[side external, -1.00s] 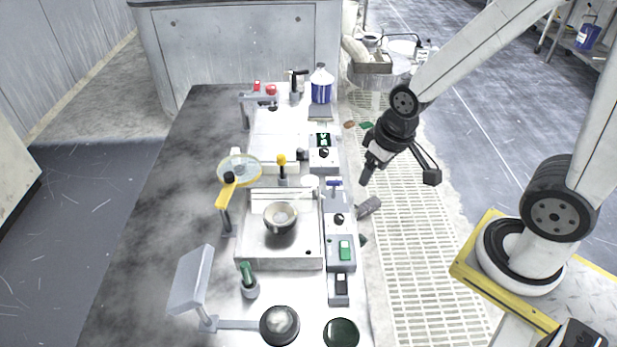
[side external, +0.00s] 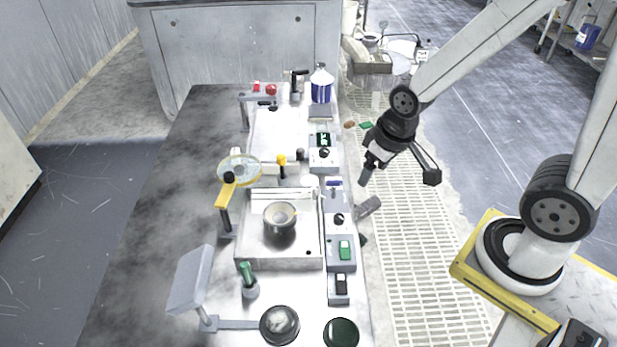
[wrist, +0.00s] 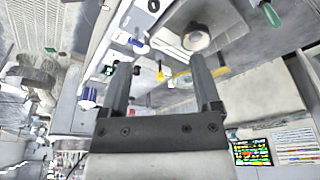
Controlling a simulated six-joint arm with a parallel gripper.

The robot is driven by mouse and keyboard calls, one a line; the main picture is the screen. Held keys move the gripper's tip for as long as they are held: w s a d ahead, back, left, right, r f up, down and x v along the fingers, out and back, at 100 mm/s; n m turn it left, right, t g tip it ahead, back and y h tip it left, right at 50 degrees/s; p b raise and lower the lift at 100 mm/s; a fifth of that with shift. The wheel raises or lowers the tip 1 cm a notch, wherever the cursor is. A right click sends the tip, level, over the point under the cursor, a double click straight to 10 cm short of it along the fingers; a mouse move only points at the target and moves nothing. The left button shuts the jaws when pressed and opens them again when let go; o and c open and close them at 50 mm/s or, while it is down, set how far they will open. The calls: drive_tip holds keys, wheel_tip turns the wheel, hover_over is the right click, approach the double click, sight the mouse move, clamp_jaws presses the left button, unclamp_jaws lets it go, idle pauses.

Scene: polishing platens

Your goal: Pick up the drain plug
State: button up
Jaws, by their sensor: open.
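I cannot pick out the drain plug with certainty. A small dark round spot (side external: 308,252) lies at the near right corner of the grey square basin, too small to tell whether it is a plug or a hole. The basin (side external: 250,250) holds a metal bowl-like cup (side external: 281,218), which also shows in the wrist view (wrist: 197,38). My gripper (side external: 366,177) hangs to the right of the bench, above the floor grating and apart from everything. In the wrist view its two fingers (wrist: 158,65) are spread with nothing between them.
A green-handled tool (side external: 248,275), round discs (side external: 280,325) and a blue-white bottle (side external: 321,85) share the bench. A grey cylinder (side external: 368,207) sits at the right edge.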

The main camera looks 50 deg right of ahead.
drive_tip(key=shift+w, duration=0.1)
drive_tip(key=n+g, duration=0.2)
drive_tip(key=n, duration=1.5)
hover_over(281, 156)
drive_tip(key=f, duration=1)
drive_tip(key=shift+s+a+f, duration=0.1)
drive_tip(key=shift+s+f, duration=0.1)
drive_tip(key=shift+s, duration=0.05)
drive_tip(key=shift+w+f+n+g, duration=0.3)
drive_tip(key=shift+w+f+n, duration=0.1)
drive_tip(key=shift+f+n, duration=0.1)
drive_tip(key=shift+f, duration=0.1)
drive_tip(key=shift+f, duration=1.2)
drive_tip(key=shift+f, duration=0.1)
